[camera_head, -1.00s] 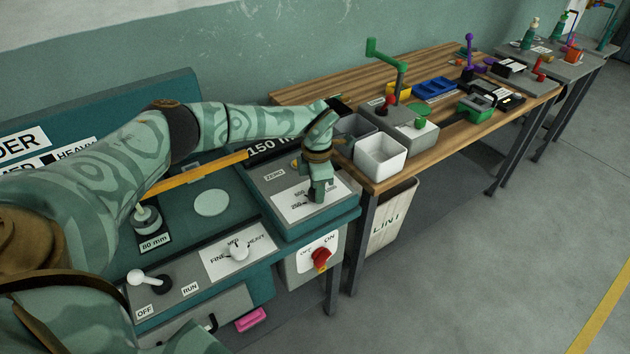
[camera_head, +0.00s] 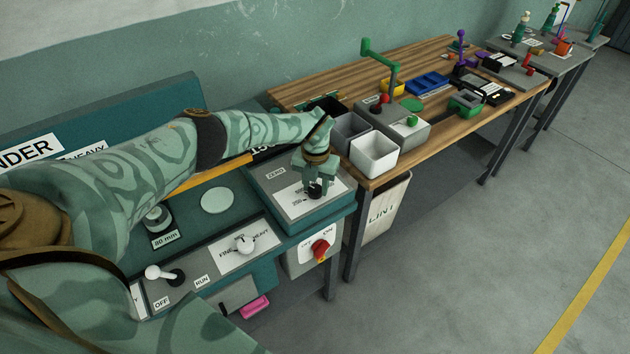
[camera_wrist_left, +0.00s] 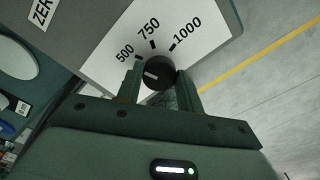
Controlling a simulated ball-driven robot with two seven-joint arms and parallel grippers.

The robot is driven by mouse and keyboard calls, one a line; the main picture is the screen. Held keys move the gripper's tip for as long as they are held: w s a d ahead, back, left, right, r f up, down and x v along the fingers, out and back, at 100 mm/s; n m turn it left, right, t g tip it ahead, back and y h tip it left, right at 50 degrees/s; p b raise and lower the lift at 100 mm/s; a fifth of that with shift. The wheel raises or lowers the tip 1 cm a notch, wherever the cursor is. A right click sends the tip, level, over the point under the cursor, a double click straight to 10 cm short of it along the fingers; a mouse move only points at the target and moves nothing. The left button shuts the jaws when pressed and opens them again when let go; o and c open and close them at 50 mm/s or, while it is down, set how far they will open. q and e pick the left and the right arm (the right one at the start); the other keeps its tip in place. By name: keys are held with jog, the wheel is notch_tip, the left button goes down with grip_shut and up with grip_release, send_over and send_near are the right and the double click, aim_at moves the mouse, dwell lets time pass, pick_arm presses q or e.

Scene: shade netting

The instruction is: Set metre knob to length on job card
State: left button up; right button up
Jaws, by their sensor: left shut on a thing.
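The metre knob (camera_wrist_left: 158,72) is round and black with a white mark, on a white dial plate printed 500, 750 and 1000. In the left wrist view the mark lies on the left side of the knob; I cannot tell exactly which value it points at. My left gripper (camera_wrist_left: 159,88) is shut on the knob, one finger on each side. In the head view the left gripper (camera_head: 315,182) reaches down onto the knob (camera_head: 314,192) on the grey-topped teal box (camera_head: 275,184). I cannot make out a job card. My right gripper is not in view.
A ZERO label (camera_head: 275,174) is beside the dial. A white bin (camera_head: 374,155) stands on the wooden table to the right.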

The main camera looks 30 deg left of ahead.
pick_arm(q)
jog(key=n+p, duration=0.1)
jog(key=n, duration=0.1)
jog(key=n+p, duration=0.1)
jog(key=n, duration=0.2)
jog(key=shift+a+r+n, duration=0.1)
jog(key=shift+r+n, duration=0.1)
jog(key=shift+n, duration=0.1)
jog(key=n+p, duration=0.1)
jog(key=n, duration=0.4)
jog(key=shift+p, duration=0.4)
jog(key=shift+n, duration=0.3)
jog(key=o, duration=1)
jog(key=shift+f, duration=0.15)
notch_tip(320, 180, up, 9)
jog(key=p, duration=0.6)
notch_tip(320, 180, up, 7)
jog(key=p, duration=0.2)
send_over(315, 188)
